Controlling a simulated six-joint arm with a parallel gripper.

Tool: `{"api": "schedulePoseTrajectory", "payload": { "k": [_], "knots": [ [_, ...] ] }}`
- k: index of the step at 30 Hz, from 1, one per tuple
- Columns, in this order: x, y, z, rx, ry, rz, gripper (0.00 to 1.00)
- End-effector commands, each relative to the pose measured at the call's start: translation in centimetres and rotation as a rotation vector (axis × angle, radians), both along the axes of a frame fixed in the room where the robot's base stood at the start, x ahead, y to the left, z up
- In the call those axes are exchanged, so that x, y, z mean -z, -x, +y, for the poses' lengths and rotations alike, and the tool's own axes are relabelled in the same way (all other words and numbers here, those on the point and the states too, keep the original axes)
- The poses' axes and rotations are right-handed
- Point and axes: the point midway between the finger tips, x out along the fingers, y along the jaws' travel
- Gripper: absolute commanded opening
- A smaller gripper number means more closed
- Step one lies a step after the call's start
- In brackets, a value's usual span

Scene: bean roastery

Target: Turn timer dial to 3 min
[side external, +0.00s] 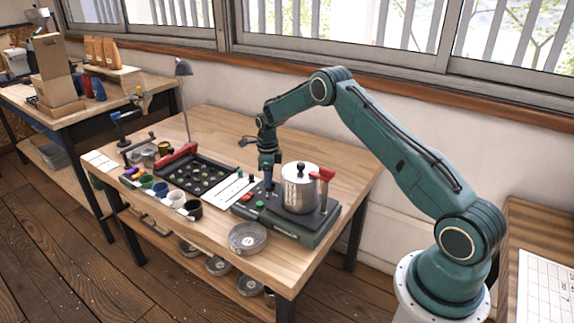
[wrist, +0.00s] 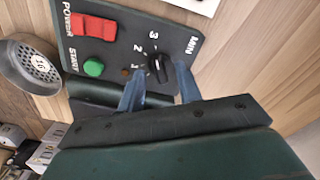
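The timer dial (wrist: 158,69) is a small black knob on the dark control panel (wrist: 118,38) in the wrist view. The numerals 3 and 2 and the word MIN are printed around it. A pale mark shows on the knob, but I cannot tell exactly where it points. My gripper (wrist: 159,72) is open, with one blue-grey finger on each side of the dial and gaps between. In the side view my gripper (side external: 268,186) points down at the roaster's panel and hides the dial.
A red power switch (wrist: 95,27) and green start button (wrist: 93,67) share the panel. The roaster's steel drum (side external: 299,190) with a red handle (side external: 322,174) stands close right of my gripper. A round perforated tray (side external: 248,237) and a white sheet (side external: 230,190) lie nearby.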

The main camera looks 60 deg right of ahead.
Motion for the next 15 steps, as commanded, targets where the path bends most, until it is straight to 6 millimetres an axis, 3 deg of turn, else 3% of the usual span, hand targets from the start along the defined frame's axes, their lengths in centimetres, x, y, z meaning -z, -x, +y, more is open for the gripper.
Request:
{"api": "schedulePoseTrajectory", "payload": {
  "k": [15],
  "knots": [
    [-8.1, -0.1, 0.0, 0.001, 0.002, -0.005, 0.35]
  ]
}}
